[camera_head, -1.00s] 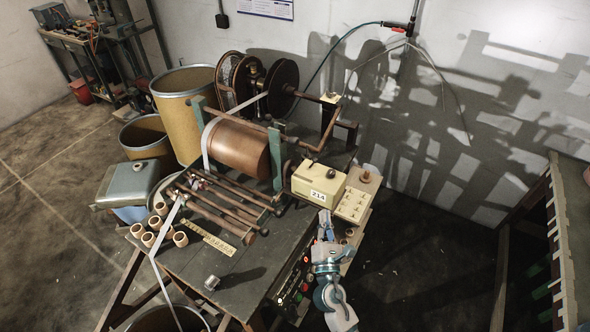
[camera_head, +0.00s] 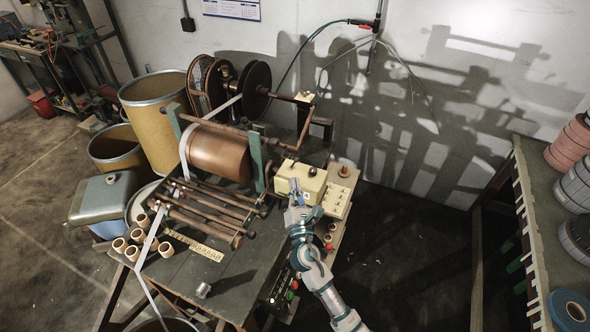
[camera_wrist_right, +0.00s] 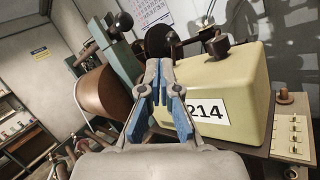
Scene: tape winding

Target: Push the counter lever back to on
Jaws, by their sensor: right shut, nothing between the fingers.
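The counter is a cream box on the bench's right end in the head view (camera_head: 309,187). It fills the right of the wrist view (camera_wrist_right: 245,75), where its white label reads 214. A small dark knob (camera_head: 312,171) stands on its top; in the wrist view a dark knob and arm (camera_wrist_right: 217,44) show there. I cannot tell which way the lever is set. My right gripper (camera_head: 294,186) is shut and empty, in front of the counter's left part; its blue-padded fingers (camera_wrist_right: 160,72) cover the label's left edge. Contact is unclear. My left gripper is out of view.
A copper drum (camera_head: 220,153) and green posts stand left of the counter. A switch panel (camera_head: 338,192) adjoins its right side. Wooden rollers (camera_head: 210,207) and several small rolls lie on the bench's left. A shelf with tape rolls (camera_head: 570,310) stands far right.

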